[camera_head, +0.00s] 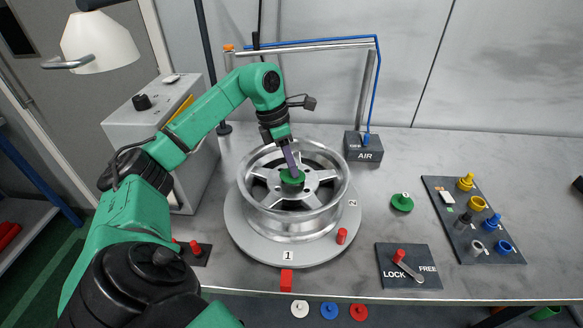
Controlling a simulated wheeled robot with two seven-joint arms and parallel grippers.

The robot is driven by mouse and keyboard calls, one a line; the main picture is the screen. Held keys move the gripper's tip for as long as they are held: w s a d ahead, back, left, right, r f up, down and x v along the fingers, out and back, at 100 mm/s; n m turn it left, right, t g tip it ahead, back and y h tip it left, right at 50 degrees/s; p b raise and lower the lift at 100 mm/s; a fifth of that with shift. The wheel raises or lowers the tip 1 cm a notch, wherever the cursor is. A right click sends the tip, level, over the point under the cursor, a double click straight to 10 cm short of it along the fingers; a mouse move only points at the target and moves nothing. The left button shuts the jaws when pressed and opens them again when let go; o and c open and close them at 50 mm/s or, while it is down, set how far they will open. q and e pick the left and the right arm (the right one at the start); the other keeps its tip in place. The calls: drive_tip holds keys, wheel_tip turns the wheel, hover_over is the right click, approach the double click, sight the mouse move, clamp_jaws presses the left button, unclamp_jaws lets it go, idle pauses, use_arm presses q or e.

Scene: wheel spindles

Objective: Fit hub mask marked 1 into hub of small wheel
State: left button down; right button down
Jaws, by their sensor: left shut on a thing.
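The small wheel (328,210), a silver spoked rim, lies flat on a round grey turntable (239,238). My left gripper (290,167) points down over the wheel's middle and is shut on a green hub mask (293,182). This mask is at the hub in the centre of the spokes; I cannot tell whether it is seated in it or just above it. The gripper hides part of the mask, and its number cannot be read. A second green mask (402,203) lies on the table to the right of the wheel, with a small unreadable mark. My right gripper is not in view.
A LOCK/FREE panel (420,281) with a red-knobbed lever stands at the front right. A grey board (452,229) with yellow, grey and blue fittings lies far right. An AIR box (363,153) and blue hose stand behind. Bare table separates these.

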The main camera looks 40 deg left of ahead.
use_arm(q)
wheel_tip(320, 180, up, 8)
drive_tip(key=shift+w+r+p, duration=0.1)
drive_tip(key=shift+r+p, duration=0.15)
drive_tip(key=shift+p, duration=0.2)
wheel_tip(320, 180, up, 11)
drive_tip(key=p, duration=0.6)
drive_tip(key=shift+m+t, duration=0.3)
drive_tip(key=shift+t, duration=0.6)
wheel_tip(320, 180, down, 12)
drive_tip(key=shift+f, duration=0.1)
drive_tip(key=shift+s+f, duration=0.3)
drive_tip(key=shift+f, duration=0.05)
drive_tip(key=shift+w, duration=0.1)
drive_tip(key=shift+f, duration=0.1)
